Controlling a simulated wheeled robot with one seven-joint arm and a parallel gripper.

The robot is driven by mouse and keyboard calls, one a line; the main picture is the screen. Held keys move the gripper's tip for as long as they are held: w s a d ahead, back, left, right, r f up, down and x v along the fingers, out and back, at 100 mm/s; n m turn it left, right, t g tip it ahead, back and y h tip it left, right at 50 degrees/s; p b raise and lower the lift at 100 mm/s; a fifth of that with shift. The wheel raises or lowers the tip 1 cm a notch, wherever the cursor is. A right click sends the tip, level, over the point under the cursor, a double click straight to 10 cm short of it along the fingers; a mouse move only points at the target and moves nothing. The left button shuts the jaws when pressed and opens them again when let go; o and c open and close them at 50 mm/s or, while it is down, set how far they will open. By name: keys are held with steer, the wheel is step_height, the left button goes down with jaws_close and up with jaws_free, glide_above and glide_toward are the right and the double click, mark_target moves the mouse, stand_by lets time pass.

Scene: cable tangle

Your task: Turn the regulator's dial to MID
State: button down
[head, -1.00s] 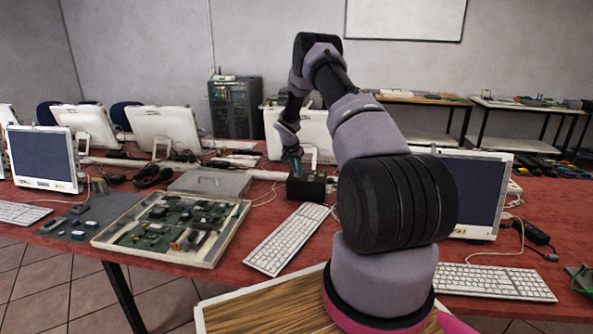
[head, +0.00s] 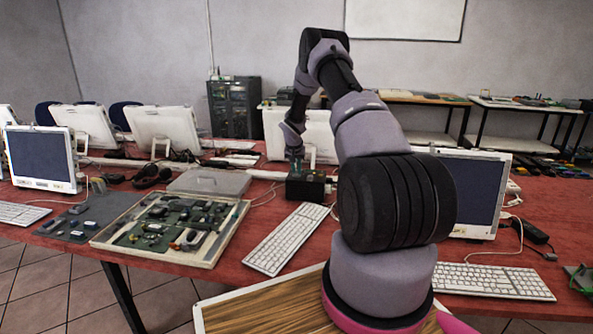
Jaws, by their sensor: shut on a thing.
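The regulator appears to be the small dark box (head: 308,189) on the red table, behind the white keyboard in the middle. My gripper (head: 296,169) points down at the top of this box, at its left part. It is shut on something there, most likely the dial. The dial and its markings are too small and too covered by my gripper to make out, so its setting cannot be read.
A white keyboard (head: 285,238) lies just in front of the box. An open tray of electronic parts (head: 215,248) and a grey case (head: 209,182) lie to the left. Monitors (head: 468,196) stand around on the red table (head: 275,272). Thin cables run near the box.

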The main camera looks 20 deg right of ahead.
steer(key=c, duration=0.8)
jaws_free()
steer(key=shift+c, duration=0.2)
steer(key=v, duration=1.1)
steer(key=s+a+r, duration=0.3)
steer(key=s+r, duration=0.3)
steer(key=r, duration=0.3)
steer(key=s+a+r+t+y, duration=0.1)
steer(key=s+a+r, duration=0.4)
steer(key=r, duration=0.4)
steer(key=s+a+r, duration=0.2)
steer(key=s+r, duration=0.5)
steer(key=r, duration=0.3)
steer(key=s+a+r+n+y, duration=0.1)
steer(key=s+a, duration=0.2)
steer(key=s, duration=0.6)
steer(key=s+a+r+t+y, duration=0.1)
steer(key=s+a+r, duration=0.1)
steer(key=s, duration=0.7)
steer(key=s+a+r+n+t+y, duration=0.1)
steer(key=s+a+r, duration=0.1)
steer(key=s+a, duration=0.3)
steer(key=s, duration=0.4)
steer(key=shift+n+y, duration=0.3)
